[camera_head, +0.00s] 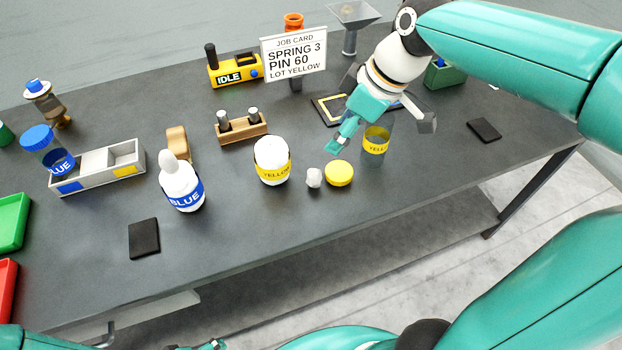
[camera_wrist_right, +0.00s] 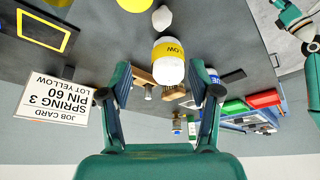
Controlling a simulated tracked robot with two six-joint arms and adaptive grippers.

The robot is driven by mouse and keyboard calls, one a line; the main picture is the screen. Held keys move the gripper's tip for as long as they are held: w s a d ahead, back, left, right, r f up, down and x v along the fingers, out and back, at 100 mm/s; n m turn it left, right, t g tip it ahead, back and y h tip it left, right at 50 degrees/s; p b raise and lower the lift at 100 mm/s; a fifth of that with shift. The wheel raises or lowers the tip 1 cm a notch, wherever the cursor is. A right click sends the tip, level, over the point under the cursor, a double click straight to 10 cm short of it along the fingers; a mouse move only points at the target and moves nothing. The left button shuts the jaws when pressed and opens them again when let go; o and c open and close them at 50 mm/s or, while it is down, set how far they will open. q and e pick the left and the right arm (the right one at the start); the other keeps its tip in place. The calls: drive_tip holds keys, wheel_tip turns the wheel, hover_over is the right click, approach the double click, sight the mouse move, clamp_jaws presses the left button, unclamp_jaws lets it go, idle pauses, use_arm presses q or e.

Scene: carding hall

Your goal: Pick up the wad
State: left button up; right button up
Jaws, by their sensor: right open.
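The wad (camera_head: 314,178) is a small white lump on the dark table, between the white yellow-labelled bottle (camera_head: 272,160) and the yellow lid (camera_head: 339,173). It also shows at the top of the right wrist view (camera_wrist_right: 162,18). My right gripper (camera_head: 386,131) is open and empty, above the table and up and right of the wad in the head view. Its spread fingers also show in the right wrist view (camera_wrist_right: 160,92). My left gripper (camera_wrist_right: 312,45) shows only small at the right edge there; its jaws are unclear.
A clear yellow-labelled jar (camera_head: 376,147) stands close by my right gripper. The job card (camera_head: 294,54) stands behind. A blue-labelled bottle (camera_head: 181,186) and a grey tray (camera_head: 97,178) are to the left. The table in front of the wad is clear up to its edge.

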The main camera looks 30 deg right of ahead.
sight(317, 172)
drive_tip(key=x, duration=1.1)
drive_tip(key=shift+s+d+f, duration=0.1)
drive_tip(key=shift+s, duration=0.05)
drive_tip(key=shift+s+x, duration=0.15)
drive_tip(key=shift+x, duration=1.2)
drive_tip(key=shift+s+x, duration=0.15)
drive_tip(key=shift+x, duration=1.25)
drive_tip(key=shift+d, duration=0.1)
drive_tip(key=c, duration=0.8)
